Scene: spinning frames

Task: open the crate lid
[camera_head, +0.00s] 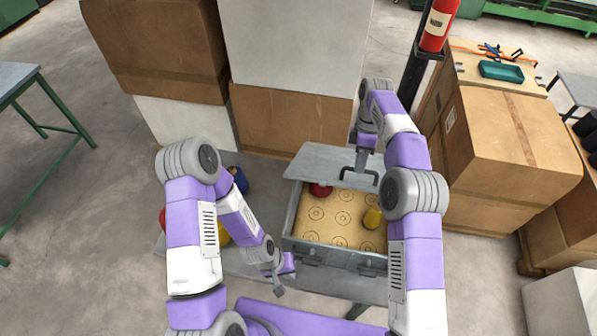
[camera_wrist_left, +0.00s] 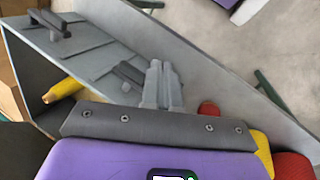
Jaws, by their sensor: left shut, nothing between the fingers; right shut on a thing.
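The grey crate (camera_head: 290,220) stands in front of me, and it also shows in the left wrist view (camera_wrist_left: 100,55). Its grey lid (camera_head: 315,160) is raised at the back, so the tan inside with ring marks shows. My right gripper (camera_head: 359,172) is shut on the dark lid handle (camera_head: 345,176) at the lid's right part. Inside lie a red bobbin (camera_head: 320,189) at the back and a yellow bobbin (camera_head: 373,217) at the right. My left gripper (camera_head: 279,283) is shut and empty by the crate's front left; its fingertips show in the left wrist view (camera_wrist_left: 157,68).
Blue (camera_head: 240,180) and yellow (camera_head: 223,236) bobbins sit left of the crate, partly behind my left arm. Cardboard boxes (camera_head: 280,118) stand close behind the crate, others (camera_head: 515,145) to the right. A strip of bare grey tabletop (camera_head: 335,286) lies in front.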

